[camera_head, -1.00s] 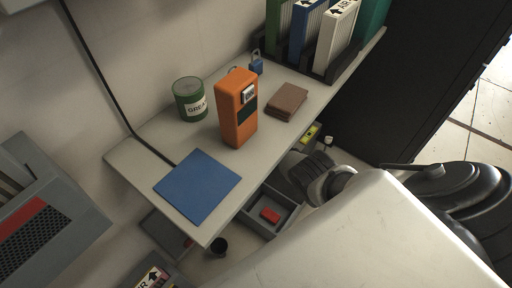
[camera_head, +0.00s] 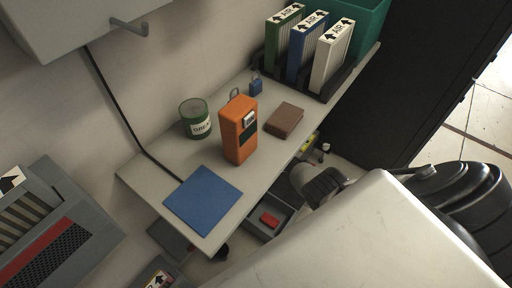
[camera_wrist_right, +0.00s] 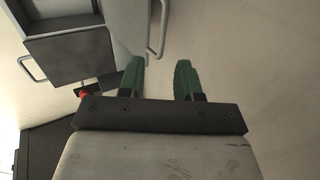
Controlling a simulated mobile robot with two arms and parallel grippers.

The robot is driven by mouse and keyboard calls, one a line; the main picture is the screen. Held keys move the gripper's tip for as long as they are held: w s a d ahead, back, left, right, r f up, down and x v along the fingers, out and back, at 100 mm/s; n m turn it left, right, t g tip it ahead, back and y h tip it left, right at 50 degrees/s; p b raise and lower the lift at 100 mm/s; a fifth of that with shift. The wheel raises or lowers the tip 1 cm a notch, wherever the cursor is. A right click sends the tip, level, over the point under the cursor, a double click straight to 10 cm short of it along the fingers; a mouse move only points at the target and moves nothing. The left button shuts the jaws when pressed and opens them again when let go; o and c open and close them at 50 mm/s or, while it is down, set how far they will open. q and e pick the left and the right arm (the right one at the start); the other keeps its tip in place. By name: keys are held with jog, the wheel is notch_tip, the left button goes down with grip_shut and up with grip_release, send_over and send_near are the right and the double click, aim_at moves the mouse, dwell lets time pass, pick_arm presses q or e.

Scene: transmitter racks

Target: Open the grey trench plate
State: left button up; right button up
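I cannot pick out a grey trench plate with certainty in either view. In the right wrist view, a dark grey panel (camera_wrist_right: 75,57) lies below a light grey open box (camera_wrist_right: 60,12), with a bar handle (camera_wrist_right: 32,69) at its left. I cannot tell whether this panel is the plate. My right gripper (camera_wrist_right: 159,78) has its two green fingers apart, with nothing between them, over a pale surface. It is not visible in the head view. My left gripper is in neither view.
A pale worktop (camera_head: 150,175) holds a blue folder (camera_head: 203,198), an orange device (camera_head: 238,130), a green can (camera_head: 195,118), a brown book (camera_head: 284,120) and upright filters (camera_head: 333,60). An open grey drawer with a red item (camera_head: 269,220) is below. A black cabinet (camera_head: 405,75) stands right.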

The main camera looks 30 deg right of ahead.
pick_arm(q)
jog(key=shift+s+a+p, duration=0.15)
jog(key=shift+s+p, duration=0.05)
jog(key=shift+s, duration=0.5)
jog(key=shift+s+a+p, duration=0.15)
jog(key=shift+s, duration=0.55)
